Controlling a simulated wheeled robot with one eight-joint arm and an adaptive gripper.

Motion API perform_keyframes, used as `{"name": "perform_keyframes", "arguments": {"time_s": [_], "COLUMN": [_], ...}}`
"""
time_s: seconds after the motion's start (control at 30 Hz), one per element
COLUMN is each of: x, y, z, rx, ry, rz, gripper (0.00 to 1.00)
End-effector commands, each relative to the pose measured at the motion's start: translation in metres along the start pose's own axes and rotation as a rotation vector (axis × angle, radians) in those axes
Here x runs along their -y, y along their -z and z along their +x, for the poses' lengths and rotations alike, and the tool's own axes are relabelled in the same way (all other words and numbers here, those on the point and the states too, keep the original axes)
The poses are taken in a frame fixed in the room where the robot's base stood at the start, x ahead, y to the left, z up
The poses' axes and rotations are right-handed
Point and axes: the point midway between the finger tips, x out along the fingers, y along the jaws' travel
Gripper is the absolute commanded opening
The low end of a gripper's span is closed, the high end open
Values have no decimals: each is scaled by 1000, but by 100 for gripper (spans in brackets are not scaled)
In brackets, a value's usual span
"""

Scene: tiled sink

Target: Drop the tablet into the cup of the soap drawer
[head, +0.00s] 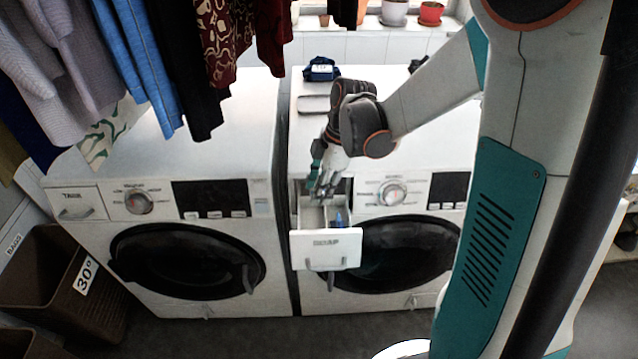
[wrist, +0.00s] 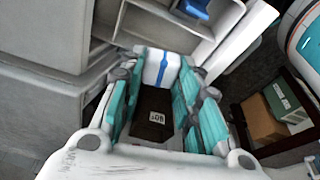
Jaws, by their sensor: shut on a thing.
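The white tablet with a blue band (wrist: 152,66) is pinched between the teal fingertips of my gripper (wrist: 162,60). In the head view my gripper (head: 318,186) points down over the back left part of the pulled-out soap drawer (head: 326,250); the tablet is too small to make out there. The drawer, in the right washing machine, shows pale compartments at the top of the wrist view (wrist: 150,24). A blue piece (head: 339,219) stands in its right part and also shows in the wrist view (wrist: 194,8). I cannot tell which compartment is the cup.
The left washing machine (head: 190,250) stands close beside the right one (head: 400,255). Clothes (head: 240,40) hang above the left machine. A blue item (head: 321,69) and a grey dish (head: 316,103) lie on the right machine's top. Brown baskets (head: 60,275) stand at the left.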

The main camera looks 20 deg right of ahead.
Motion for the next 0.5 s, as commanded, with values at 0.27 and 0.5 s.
{"name": "perform_keyframes", "arguments": {"time_s": [0.27, 0.5], "x": [0, 0], "y": [-7, -7], "z": [25, 25], "rx": [0, 0], "ry": [0, 0], "rz": [1, 1], "gripper": [13, 13]}}
